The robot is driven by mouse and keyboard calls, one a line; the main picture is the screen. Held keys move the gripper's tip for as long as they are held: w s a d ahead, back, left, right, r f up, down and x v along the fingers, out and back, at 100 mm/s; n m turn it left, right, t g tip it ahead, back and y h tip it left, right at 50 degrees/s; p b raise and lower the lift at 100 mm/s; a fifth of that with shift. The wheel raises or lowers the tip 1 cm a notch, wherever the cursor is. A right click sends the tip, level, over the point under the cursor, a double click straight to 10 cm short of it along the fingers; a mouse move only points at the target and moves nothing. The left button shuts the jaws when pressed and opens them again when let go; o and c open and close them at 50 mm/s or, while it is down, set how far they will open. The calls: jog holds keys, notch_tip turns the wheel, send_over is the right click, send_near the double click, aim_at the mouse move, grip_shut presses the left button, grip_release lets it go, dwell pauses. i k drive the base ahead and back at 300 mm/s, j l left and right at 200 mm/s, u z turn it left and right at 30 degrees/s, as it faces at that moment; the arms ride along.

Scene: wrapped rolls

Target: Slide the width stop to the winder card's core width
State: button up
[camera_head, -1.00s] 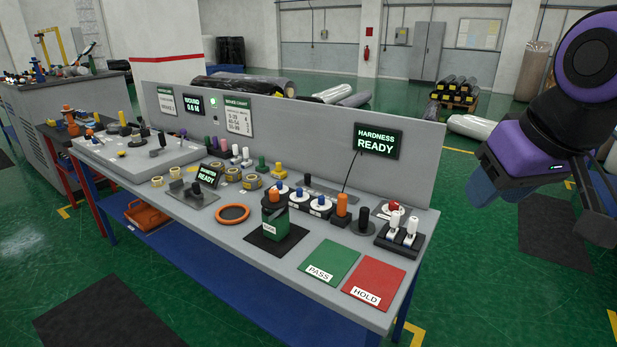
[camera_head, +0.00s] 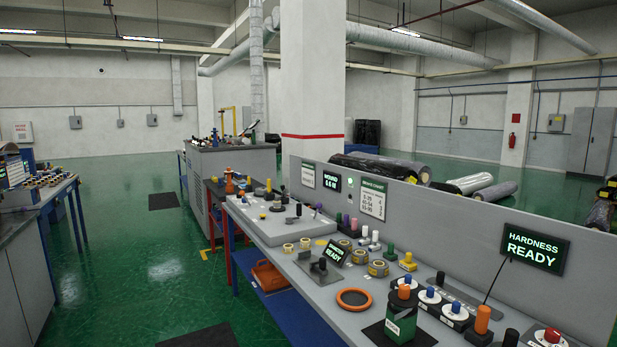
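A grey bench (camera_head: 330,300) with an upright grey back panel runs along the right. A small white card (camera_head: 308,175) hangs at the panel's far left end; it may be the winder card, but its text is too small to read. A pale raised plate (camera_head: 262,231) lies at the bench's far end, with small knobs and dark fittings on it. A dark fitting (camera_head: 290,219) stands near the plate's right side. I cannot tell which fitting is the width stop. My gripper is not in view.
A dark green container (camera_head: 401,320) stands in front. A HARDNESS READY screen (camera_head: 534,248) is at right. Green floor (camera_head: 150,260) is open at left.

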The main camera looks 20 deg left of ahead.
aim_at(441, 276)
jog(key=i+j, duration=0.1)
jog(key=j, duration=1.25)
jog(key=i+j, duration=0.15)
jog(key=j, duration=0.25)
jog(key=i+j+z, duration=0.1)
jog(key=j, duration=0.25)
jog(key=i+j, duration=0.25)
jog(key=j, duration=0.15)
jog(key=i+j, duration=0.15)
jog(key=j, duration=0.25)
jog(key=i+j+z, duration=0.1)
jog(key=j, duration=0.3)
jog(key=i+j, duration=0.2)
jog(key=j, duration=0.2)
jog(key=i+j, duration=0.25)
jog(key=j, duration=0.15)
jog(key=i+j+z, duration=0.1)
jog(key=i+j, duration=0.4)
jog(key=j, duration=0.25)
jog(key=i+j+z, duration=0.1)
jog(key=j, duration=0.35)
jog(key=i+j, duration=0.35)
jog(key=i+j+z, duration=0.1)
jog(key=i+j, duration=0.55)
jog(key=j, duration=0.15)
jog(key=k+l+z, duration=0.15)
jog(key=l+z, duration=0.15)
jog(key=l, duration=0.35)
jog(key=l+z, duration=0.25)
jog(key=l, duration=0.4)
